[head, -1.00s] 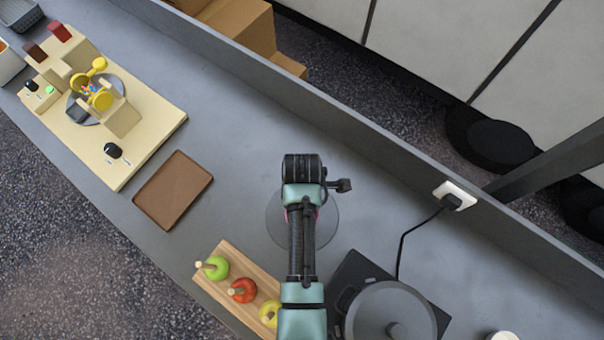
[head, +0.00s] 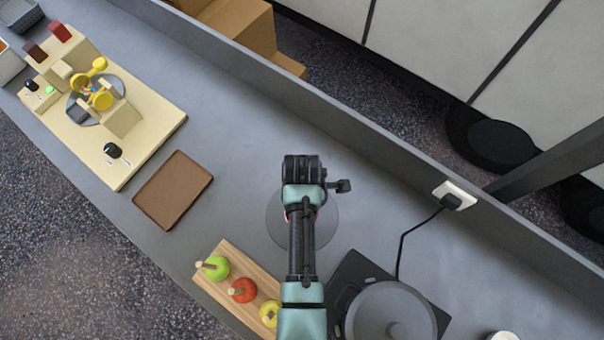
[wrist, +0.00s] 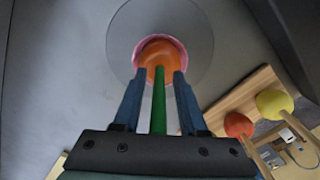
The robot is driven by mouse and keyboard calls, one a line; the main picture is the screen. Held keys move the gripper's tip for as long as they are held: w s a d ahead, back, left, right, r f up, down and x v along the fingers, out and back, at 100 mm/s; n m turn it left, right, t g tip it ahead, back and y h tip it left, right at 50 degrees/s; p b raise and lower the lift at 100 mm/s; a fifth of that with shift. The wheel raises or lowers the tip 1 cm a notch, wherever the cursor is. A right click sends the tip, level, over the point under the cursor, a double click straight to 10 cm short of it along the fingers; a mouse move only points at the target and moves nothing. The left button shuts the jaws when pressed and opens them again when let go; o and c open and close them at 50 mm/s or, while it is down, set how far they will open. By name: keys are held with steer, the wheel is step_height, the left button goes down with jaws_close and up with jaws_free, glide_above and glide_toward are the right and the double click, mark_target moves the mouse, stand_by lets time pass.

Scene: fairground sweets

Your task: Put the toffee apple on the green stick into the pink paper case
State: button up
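The toffee apple (wrist: 161,54) is orange-red with a green stick (wrist: 159,100) that points toward the wrist camera. It sits inside the ring of the pink paper case (wrist: 137,50), whose rim shows around it. The case is on a round, see-through disc (wrist: 198,38); the disc also shows in the head view (head: 275,222). My gripper (wrist: 158,78) has its two blue fingers on either side of the stick, with a visible gap on both sides, so it is open. In the head view my arm hides the apple and nearly all of the case.
A wooden board (head: 233,290) holds green (head: 216,267), red (head: 242,290) and yellow (head: 269,313) apples on sticks. A brown tray (head: 172,190) lies left. A grey pan (head: 390,315) with a cable stands right. The counter between the tray and the back wall is clear.

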steer(key=shift+o, duration=0.4)
step_height(320, 180, up, 13)
steer(key=shift+b, duration=0.85)
steer(key=w+r+m+t+b, duration=0.2)
steer(key=w+r+m+t, duration=0.35)
steer(key=w, duration=0.55)
steer(key=w+r+m+t+b, duration=0.15)
steer(key=w+r+t, duration=0.25)
steer(key=r, duration=0.6)
steer(key=w+r+m+t+b, duration=0.1)
steer(key=w+r+m+t, duration=0.2)
steer(key=r, duration=0.6)
steer(key=s+r+m+t+b, duration=0.3)
steer(key=r+t, duration=0.6)
steer(key=r, duration=1)
steer(key=s+r+m+t, duration=0.4)
steer(key=s+r+t, duration=0.2)
steer(key=s+r, duration=0.5)
steer(key=shift+r+m+b, duration=0.2)
steer(key=shift+m+b, duration=0.2)
